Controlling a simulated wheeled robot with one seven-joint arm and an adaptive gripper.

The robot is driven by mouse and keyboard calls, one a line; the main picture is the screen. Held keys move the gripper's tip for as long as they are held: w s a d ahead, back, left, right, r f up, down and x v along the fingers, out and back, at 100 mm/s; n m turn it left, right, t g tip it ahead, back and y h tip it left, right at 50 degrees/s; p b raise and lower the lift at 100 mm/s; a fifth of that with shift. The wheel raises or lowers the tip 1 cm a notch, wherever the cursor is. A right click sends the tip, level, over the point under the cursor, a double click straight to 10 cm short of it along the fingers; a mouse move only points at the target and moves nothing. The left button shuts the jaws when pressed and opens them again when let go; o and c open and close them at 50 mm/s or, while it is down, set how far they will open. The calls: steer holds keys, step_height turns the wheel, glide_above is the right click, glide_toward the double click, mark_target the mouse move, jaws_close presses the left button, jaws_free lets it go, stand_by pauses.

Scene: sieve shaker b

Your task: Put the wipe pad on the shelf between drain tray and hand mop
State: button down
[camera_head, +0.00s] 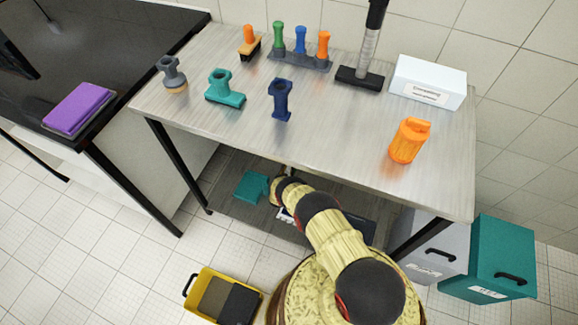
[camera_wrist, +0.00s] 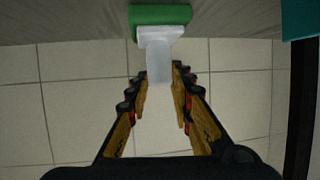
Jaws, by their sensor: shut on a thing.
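In the wrist view my gripper (camera_wrist: 160,78) is shut on the light grey handle of a green-edged thing, which I take for the wipe pad (camera_wrist: 160,14). The pad is at the top of that view, over or against a grey surface; I cannot tell if it touches. In the head view my arm reaches under the table to the lower shelf (camera_head: 232,208), and hides my fingers and the pad. A teal thing (camera_head: 252,186), possibly the hand mop, is at the shelf's left. A dark tray-like thing (camera_head: 360,226), possibly the drain tray, is partly hidden at right.
The steel table (camera_head: 340,130) above the shelf holds brushes, an orange jar (camera_head: 409,140) and a white box (camera_head: 428,80). Black table legs (camera_head: 180,175) flank the shelf. A yellow bucket (camera_head: 222,297) stands on the floor; grey and teal bins (camera_head: 500,260) stand at right.

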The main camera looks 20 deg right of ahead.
steer(key=shift+r, duration=0.1)
steer(key=c, duration=1.6)
jaws_free()
steer(key=shift+o, duration=0.2)
steer(key=p+v, duration=0.5)
steer(key=v, duration=0.7)
